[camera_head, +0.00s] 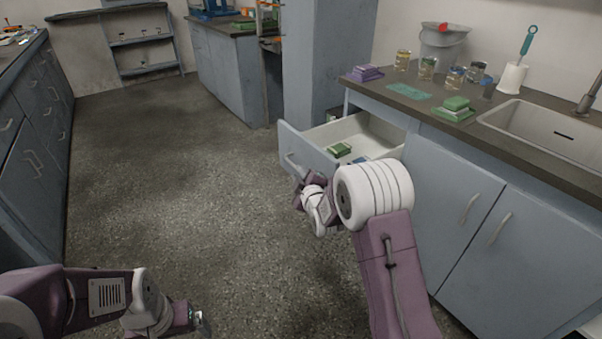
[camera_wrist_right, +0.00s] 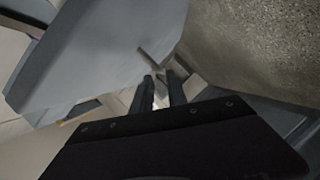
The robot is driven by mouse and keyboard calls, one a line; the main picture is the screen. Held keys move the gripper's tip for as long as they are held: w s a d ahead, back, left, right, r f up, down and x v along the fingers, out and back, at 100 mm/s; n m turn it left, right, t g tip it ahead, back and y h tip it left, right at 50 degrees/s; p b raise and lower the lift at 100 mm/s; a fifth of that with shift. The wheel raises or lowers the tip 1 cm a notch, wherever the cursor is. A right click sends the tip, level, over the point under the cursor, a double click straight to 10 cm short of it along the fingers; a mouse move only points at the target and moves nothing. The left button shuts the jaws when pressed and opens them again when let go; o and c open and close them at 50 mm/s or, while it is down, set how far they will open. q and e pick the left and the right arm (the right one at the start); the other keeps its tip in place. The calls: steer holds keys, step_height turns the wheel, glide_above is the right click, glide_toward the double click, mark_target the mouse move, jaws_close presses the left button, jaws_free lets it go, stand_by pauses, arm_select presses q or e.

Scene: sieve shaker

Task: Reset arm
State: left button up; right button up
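My right gripper (camera_wrist_right: 160,77) is at the front of the open drawer (camera_head: 305,152). In the right wrist view its two dark fingers have a narrow gap, and the drawer's handle (camera_wrist_right: 150,60) reaches to their tips. I cannot tell whether the fingers grip the handle or only stand around it. In the head view my right wrist and forearm hide most of this gripper. My left gripper (camera_head: 201,323) shows only in part at the bottom left, above the floor and away from any furniture.
The pulled-out drawer holds a green item (camera_head: 339,149) and a partly hidden blue one. The counter (camera_head: 403,101) above carries jars, a bucket (camera_head: 441,45), purple and green stacks and a sink (camera_head: 545,130). Floor (camera_head: 180,180) left of the drawer is clear.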

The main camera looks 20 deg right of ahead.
steer(key=shift+v, duration=1.05)
